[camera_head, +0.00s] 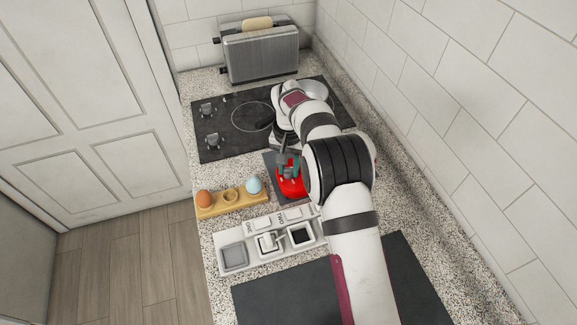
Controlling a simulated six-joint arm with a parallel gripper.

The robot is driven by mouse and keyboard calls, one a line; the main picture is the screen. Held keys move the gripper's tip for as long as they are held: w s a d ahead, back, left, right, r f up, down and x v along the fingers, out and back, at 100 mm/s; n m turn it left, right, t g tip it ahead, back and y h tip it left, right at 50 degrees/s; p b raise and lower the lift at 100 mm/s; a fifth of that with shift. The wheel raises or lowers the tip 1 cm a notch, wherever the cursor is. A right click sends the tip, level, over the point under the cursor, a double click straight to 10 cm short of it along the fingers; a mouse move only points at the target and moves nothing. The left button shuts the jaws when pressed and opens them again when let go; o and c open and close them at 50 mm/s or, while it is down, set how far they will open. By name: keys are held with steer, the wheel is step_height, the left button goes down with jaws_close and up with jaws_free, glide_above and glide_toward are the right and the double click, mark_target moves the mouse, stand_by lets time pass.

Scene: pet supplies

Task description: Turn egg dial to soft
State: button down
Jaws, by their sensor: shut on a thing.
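A rounded red thing (291,184), which looks like the egg dial, sits on a dark mat between the cooktop and the white tray. My gripper (288,167) points down onto it and is shut on its top. The fingers and a teal part there hide much of the dial. I cannot read its markings or tell which setting it is at.
A wooden holder (243,205) with a brown egg (204,197) and a pale blue egg (254,185) is just left. A white compartment tray (252,270) is in front. A black cooktop (215,143) and a toaster (262,54) stand behind; a tiled wall (450,100) rises right.

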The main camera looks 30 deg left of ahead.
mark_target(289, 168)
steer(key=m, duration=1.3)
steer(key=shift+m, duration=0.5)
steer(key=c, duration=0.6)
jaws_free()
step_height(289, 168, up, 16)
steer(key=shift+d, duration=0.1)
